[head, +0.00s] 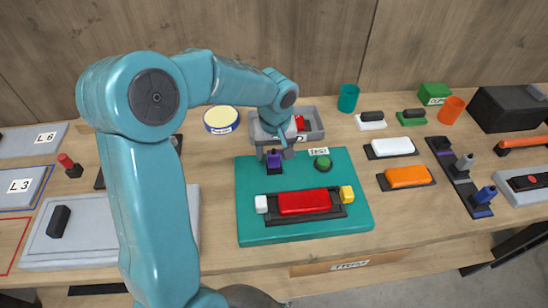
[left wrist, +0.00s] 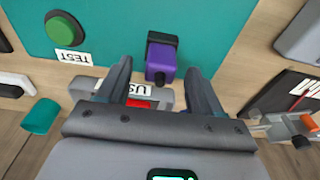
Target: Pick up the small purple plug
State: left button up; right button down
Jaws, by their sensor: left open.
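The small purple plug (head: 274,159) stands in a black holder at the back left of the teal board (head: 255,228). In the left wrist view the plug (left wrist: 160,64) shows purple with a black part at its far end. My left gripper (head: 275,148) is over the plug, pointing down. In the left wrist view its two fingers (left wrist: 159,68) are spread, one on each side of the plug, with gaps showing. Whether the fingertips are level with the plug is hard to tell. My right gripper is not in view.
A grey bin (head: 314,125) stands close behind the plug. A round yellow-topped tin (head: 221,119) is to its left.

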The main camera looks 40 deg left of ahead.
aim_at(274, 153)
pick_arm(q)
jog(key=shift+a+f, duration=0.1)
jog(key=shift+f, duration=1.05)
grip_shut()
jog(key=shift+w, duration=0.1)
jog(key=shift+r, duration=0.1)
notch_tip(274, 153, up, 20)
dwell(0.3)
